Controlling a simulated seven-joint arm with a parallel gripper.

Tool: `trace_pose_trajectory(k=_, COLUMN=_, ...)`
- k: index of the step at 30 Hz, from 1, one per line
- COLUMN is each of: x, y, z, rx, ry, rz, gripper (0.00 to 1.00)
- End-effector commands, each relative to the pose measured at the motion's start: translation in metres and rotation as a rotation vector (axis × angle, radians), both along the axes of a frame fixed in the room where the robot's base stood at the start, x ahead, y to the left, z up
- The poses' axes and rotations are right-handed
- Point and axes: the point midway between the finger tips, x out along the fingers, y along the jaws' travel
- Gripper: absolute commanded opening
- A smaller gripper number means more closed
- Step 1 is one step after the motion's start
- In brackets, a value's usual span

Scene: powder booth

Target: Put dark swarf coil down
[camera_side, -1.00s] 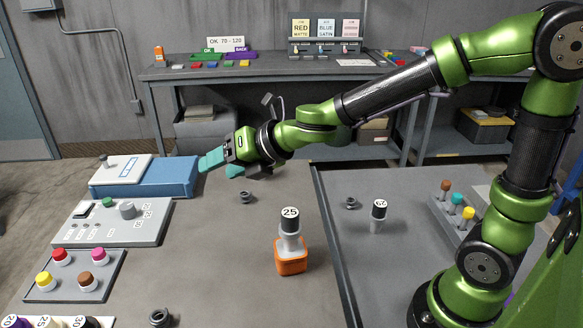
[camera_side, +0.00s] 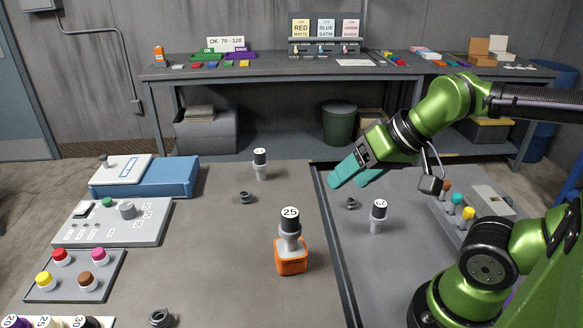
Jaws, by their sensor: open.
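Three dark coils are in view, and I cannot tell which one the task means. One coil (camera_side: 352,203) lies on the grey right-hand surface, just below my gripper. A second coil (camera_side: 246,197) lies on the left table, behind the orange-based piece. A third coil (camera_side: 160,318) lies at the front edge of the picture. My gripper (camera_side: 347,181) has teal fingers and is open, with nothing seen between them. It is angled down and left over the dark divider, above and apart from the coil there.
Another (camera_side: 290,228), marked 25, stands on an orange base (camera_side: 291,262). A third capped piece (camera_side: 260,164) stands farther back. A rack with coloured knobs (camera_side: 457,205) is at right.

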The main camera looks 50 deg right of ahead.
Motion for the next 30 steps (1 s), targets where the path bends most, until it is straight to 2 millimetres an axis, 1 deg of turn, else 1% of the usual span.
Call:
trace_pose_trajectory(k=4, x=0.0, y=0.004, z=-0.001, rx=-0.003, ry=0.006, rz=0.018, gripper=0.64)
trace_pose_trajectory(k=7, x=0.004, y=0.015, z=-0.014, rx=-0.004, ry=0.065, rz=0.066, gripper=0.64)
trace_pose_trajectory(k=8, x=0.008, y=0.02, z=-0.014, rx=-0.006, ry=0.08, rz=0.085, gripper=0.64)
trace_pose_trajectory(k=11, x=0.031, y=0.042, z=-0.011, rx=-0.024, ry=0.134, rz=0.166, gripper=0.64)
trace_pose_trajectory(k=14, x=0.06, y=0.071, z=-0.006, rx=-0.045, ry=0.204, rz=0.24, gripper=0.64)
trace_pose_trajectory(k=15, x=0.071, y=0.083, z=-0.005, rx=-0.053, ry=0.232, rz=0.263, gripper=0.64)
trace_pose_trajectory(k=17, x=0.087, y=0.104, z=-0.004, rx=-0.066, ry=0.276, rz=0.293, gripper=0.64)
trace_pose_trajectory(k=18, x=0.098, y=0.118, z=-0.005, rx=-0.079, ry=0.304, rz=0.311, gripper=0.64)
trace_pose_trajectory(k=20, x=0.113, y=0.141, z=-0.007, rx=-0.096, ry=0.347, rz=0.331, gripper=0.64)
trace_pose_trajectory(k=21, x=0.122, y=0.157, z=-0.009, rx=-0.112, ry=0.375, rz=0.343, gripper=0.64)
trace_pose_trajectory(k=23, x=0.134, y=0.183, z=-0.014, rx=-0.133, ry=0.415, rz=0.354, gripper=0.64)
trace_pose_trajectory(k=25, x=0.147, y=0.213, z=-0.022, rx=-0.162, ry=0.458, rz=0.359, gripper=0.64)
trace_pose_trajectory(k=26, x=0.151, y=0.226, z=-0.026, rx=-0.175, ry=0.476, rz=0.358, gripper=0.64)
trace_pose_trajectory(k=27, x=0.156, y=0.244, z=-0.032, rx=-0.193, ry=0.498, rz=0.354, gripper=0.64)
trace_pose_trajectory(k=30, x=0.164, y=0.284, z=-0.043, rx=-0.23, ry=0.543, rz=0.324, gripper=0.64)
